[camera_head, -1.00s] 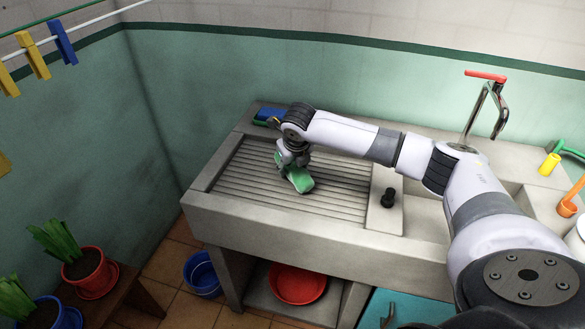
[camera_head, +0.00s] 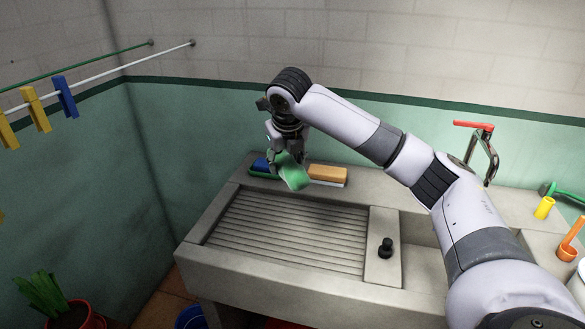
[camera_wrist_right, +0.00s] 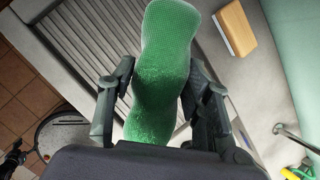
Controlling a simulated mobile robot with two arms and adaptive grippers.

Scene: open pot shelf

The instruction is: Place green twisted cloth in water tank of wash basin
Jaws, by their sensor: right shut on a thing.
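The green twisted cloth (camera_head: 293,174) hangs from my right gripper (camera_head: 287,156), which is raised above the ribbed washboard side of the wash basin (camera_head: 235,274). In the right wrist view the cloth (camera_wrist_right: 163,75) lies between the two fingers of the right gripper (camera_wrist_right: 160,95), which are shut on it. The basin's water tank (camera_head: 424,234) is to the right of the ribbed side, partly hidden behind my right arm. My left gripper is not in view.

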